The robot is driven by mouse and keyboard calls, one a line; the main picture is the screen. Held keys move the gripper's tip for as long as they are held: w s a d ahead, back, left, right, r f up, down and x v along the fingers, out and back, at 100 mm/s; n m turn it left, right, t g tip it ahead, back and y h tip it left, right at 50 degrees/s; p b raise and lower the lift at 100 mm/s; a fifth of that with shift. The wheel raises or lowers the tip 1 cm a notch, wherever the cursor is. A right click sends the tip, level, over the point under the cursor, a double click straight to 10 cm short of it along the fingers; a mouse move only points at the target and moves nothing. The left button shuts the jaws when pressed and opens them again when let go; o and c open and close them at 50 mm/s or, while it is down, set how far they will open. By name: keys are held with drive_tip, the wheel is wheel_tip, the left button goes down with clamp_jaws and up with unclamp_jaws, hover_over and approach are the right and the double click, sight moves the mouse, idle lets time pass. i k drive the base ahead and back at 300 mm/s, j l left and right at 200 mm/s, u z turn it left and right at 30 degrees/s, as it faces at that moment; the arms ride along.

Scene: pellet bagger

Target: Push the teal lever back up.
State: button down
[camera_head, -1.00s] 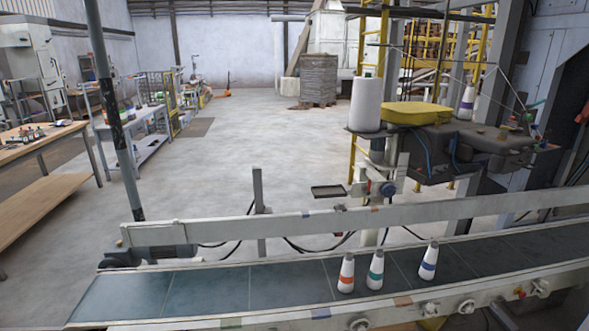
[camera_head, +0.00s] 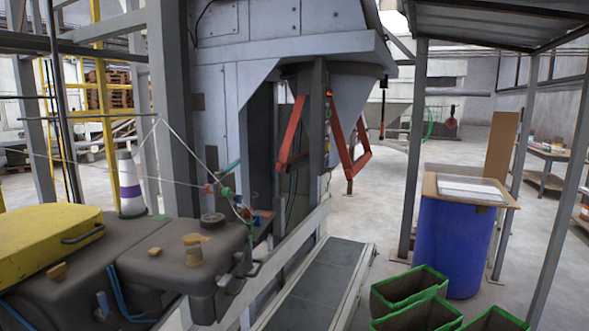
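A small teal bar (camera_head: 231,166), which looks like the teal lever, shows left of centre. It slants up to the right, behind the dark grey machine head (camera_head: 185,250) and in front of the grey metal housing (camera_head: 230,100). It is small, and I cannot make out its pivot. Small red (camera_head: 208,188) and green (camera_head: 227,193) parts sit just below it, with thin threads running to them. My gripper is not in view.
A conveyor belt (camera_head: 318,280) runs beneath the housing. A blue drum (camera_head: 455,240) with a board on top stands right, with green-rimmed bins (camera_head: 410,288) in front. Grey posts (camera_head: 416,150) hold up a roof. A yellow cover (camera_head: 45,240) and a thread cone (camera_head: 130,190) sit left.

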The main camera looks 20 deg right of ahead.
sight(223, 172)
drive_tip(key=i+l+z, duration=0.1)
drive_tip(key=i+z, duration=0.2)
drive_tip(key=i, duration=0.65)
drive_tip(key=i+j+z, duration=0.1)
drive_tip(key=i+z, duration=0.2)
drive_tip(key=i, duration=0.6)
drive_tip(key=i+u, duration=0.1)
drive_tip(key=u, duration=0.5)
